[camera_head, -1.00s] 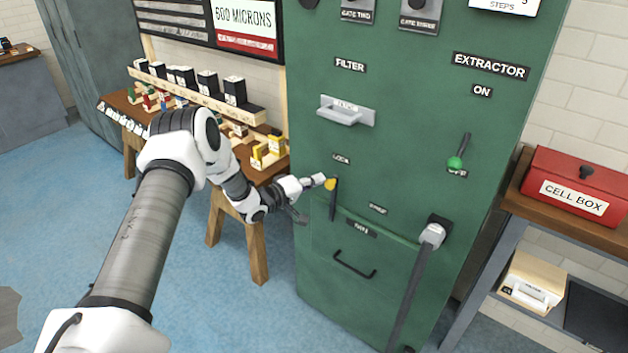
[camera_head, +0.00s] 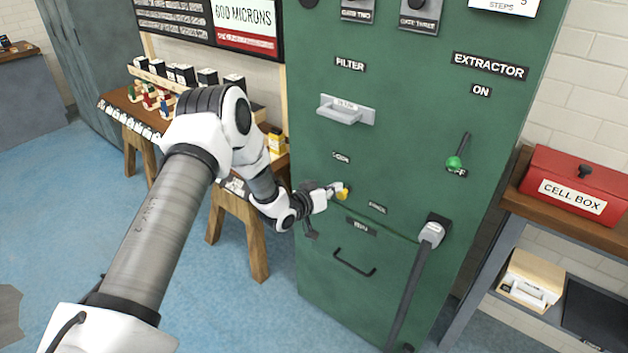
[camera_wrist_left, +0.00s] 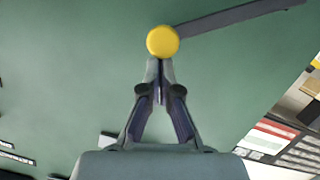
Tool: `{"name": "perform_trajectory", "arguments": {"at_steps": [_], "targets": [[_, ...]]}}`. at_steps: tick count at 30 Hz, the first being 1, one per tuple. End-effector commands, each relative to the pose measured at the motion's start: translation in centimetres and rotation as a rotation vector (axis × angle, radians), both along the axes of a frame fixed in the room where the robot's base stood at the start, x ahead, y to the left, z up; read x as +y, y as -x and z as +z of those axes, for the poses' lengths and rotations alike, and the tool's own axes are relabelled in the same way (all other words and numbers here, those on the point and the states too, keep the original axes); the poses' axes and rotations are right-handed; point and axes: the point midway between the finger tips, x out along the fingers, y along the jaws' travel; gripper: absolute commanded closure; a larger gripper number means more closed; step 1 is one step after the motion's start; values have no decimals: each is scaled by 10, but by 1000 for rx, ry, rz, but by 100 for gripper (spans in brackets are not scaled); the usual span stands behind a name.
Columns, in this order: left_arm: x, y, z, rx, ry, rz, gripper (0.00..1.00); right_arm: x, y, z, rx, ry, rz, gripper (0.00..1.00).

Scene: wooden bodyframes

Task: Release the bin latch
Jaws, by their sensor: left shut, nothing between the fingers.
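The bin latch has a round yellow knob (camera_head: 343,194) on the front of the green cabinet (camera_head: 440,160), above the bin label and below the lock label. The knob also shows in the left wrist view (camera_wrist_left: 162,41), with the latch's dark bar (camera_wrist_left: 235,18) running from it to the upper right. In the head view the bar is hard to make out by the gripper. My left gripper (camera_head: 333,190) is shut and empty, its fingertips (camera_wrist_left: 160,66) right at the left side of the knob, seemingly touching it. My right gripper is out of view.
The bin's dark handle (camera_head: 354,264) is below the latch. A grey lever (camera_head: 414,280) stands to its right. The filter handle (camera_head: 346,110) and a green-knobbed switch (camera_head: 455,162) are higher up. A wooden bench (camera_head: 240,197) stands left, and a red cell box (camera_head: 575,186) sits right.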

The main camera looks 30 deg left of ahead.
Motion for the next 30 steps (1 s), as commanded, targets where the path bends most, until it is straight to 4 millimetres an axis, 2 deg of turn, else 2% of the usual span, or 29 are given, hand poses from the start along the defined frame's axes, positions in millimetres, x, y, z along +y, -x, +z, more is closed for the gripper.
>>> {"name": "perform_trajectory", "arguments": {"at_steps": [9,19,30], "targets": [[-21,2,-17,-21,-299,-4,100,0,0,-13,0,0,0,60],[-32,3,-33,-43,-561,-2,100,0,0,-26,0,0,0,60],[-37,3,-41,-44,-576,-1,100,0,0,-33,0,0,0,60]]}}
